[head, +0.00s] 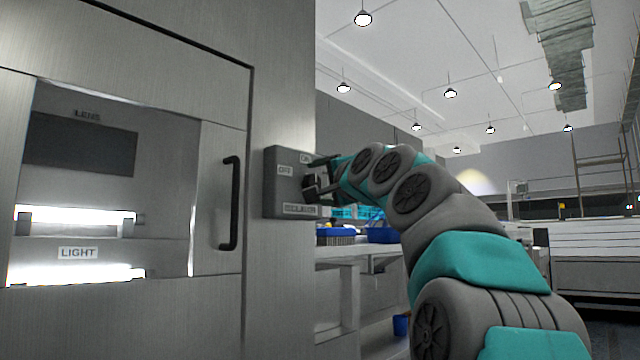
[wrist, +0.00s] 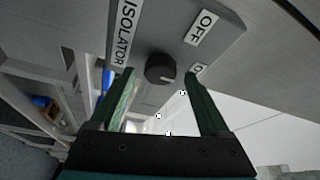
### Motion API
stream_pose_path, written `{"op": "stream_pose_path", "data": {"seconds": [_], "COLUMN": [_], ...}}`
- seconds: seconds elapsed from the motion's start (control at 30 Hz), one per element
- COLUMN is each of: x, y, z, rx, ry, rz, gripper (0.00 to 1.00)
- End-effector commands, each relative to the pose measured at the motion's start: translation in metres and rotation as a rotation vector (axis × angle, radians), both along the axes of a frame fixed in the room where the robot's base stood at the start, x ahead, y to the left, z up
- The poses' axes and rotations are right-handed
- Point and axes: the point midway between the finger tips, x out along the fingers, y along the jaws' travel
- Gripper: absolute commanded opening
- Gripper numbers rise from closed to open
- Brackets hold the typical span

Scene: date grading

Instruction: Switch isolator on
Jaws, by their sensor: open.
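The grey isolator box (head: 284,205) is on the side of the steel cabinet, with ON, OFF and ISOLATOR labels. It also shows in the wrist view (wrist: 183,55). Its round dark knob (wrist: 160,68) has a small light mark on its lower right edge; I cannot tell which position it is set to. The ON label is partly behind a finger. My gripper (head: 322,175) is open at the box face, and in the wrist view its fingers (wrist: 160,76) lie on either side of the knob. I cannot tell whether they touch it.
The steel cabinet (head: 208,310) with a black door handle (head: 231,203) stands to the left. A bench (head: 345,250) with blue trays (head: 382,235) lies beyond the box, partly behind my arm. The upper right is open room.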

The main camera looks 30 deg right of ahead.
Motion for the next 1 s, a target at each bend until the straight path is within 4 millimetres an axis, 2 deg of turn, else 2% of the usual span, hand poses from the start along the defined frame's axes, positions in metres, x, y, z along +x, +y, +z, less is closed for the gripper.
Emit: {"op": "stream_pose_path", "data": {"seconds": [0.17, 0.37, 0.6, 0.8, 1.0], "x": [-0.004, -0.019, -0.053, -0.075, -0.078], "y": [0.000, 0.001, 0.002, 0.002, 0.002], "z": [0.000, -0.004, -0.006, -0.009, -0.009], "rx": [0.000, 0.002, -0.001, 0.001, 0.001], "ry": [0.000, 0.002, -0.002, -0.001, 0.000], "rz": [0.000, 0.001, 0.000, 0.000, 0.000], "gripper": [0.80, 0.80, 0.80, 0.80, 0.80]}}
